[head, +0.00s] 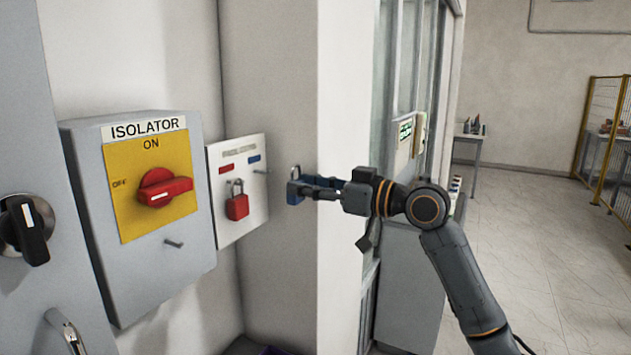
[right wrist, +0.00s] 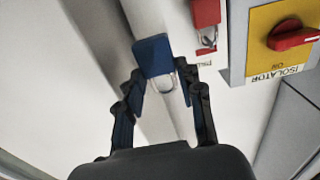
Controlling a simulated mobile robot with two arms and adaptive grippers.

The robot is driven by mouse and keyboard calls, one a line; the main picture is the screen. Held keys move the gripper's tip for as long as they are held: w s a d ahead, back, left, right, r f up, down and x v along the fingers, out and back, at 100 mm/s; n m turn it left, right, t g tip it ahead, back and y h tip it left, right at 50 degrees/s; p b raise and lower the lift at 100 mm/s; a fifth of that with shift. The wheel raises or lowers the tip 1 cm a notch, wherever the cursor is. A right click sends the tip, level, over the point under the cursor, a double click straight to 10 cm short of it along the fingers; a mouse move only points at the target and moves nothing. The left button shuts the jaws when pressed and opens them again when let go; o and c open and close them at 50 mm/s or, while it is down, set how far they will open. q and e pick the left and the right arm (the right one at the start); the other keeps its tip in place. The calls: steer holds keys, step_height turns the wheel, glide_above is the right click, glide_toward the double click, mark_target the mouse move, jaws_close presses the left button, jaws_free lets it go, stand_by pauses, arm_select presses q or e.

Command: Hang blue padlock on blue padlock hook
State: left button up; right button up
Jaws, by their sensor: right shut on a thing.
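My right gripper (head: 308,188) is shut on the blue padlock (head: 294,194), in front of the corner of the pale wall. The padlock's shackle points up in the head view. The right wrist view shows the blue padlock (right wrist: 153,57) between the fingertips of the gripper (right wrist: 161,75), its metal shackle toward the palm. The blue padlock hook (head: 262,171) is a small metal peg on the white board, beside the blue label (head: 254,158). The padlock is apart from it, to its right. My left gripper is not in view.
A red padlock (head: 237,206) hangs on the white board (head: 224,180), left of the blue hook. The grey isolator box (head: 88,200) with a red rotary handle (head: 165,187) stands further left; a short peg (head: 173,244) sticks out of it. The wall corner is close behind the gripper.

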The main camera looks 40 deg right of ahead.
steer(key=shift+p+x, duration=0.65)
steer(key=shift+x, duration=0.35)
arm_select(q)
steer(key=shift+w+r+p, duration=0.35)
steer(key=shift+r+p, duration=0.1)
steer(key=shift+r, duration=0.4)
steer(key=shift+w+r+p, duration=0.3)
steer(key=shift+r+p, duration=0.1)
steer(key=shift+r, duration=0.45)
arm_select(e)
steer(key=shift+w+a+f, duration=0.25)
steer(key=shift+w+a, duration=0.1)
steer(key=shift+w, duration=0.5)
steer(key=shift+w+a+f, duration=0.2)
steer(key=shift+w+a, duration=0.15)
steer(key=shift+w, duration=0.5)
steer(key=shift+w+a+f, duration=0.25)
steer(key=shift+w+a, duration=0.1)
steer(key=shift+w, duration=0.5)
steer(key=o, duration=1.3)
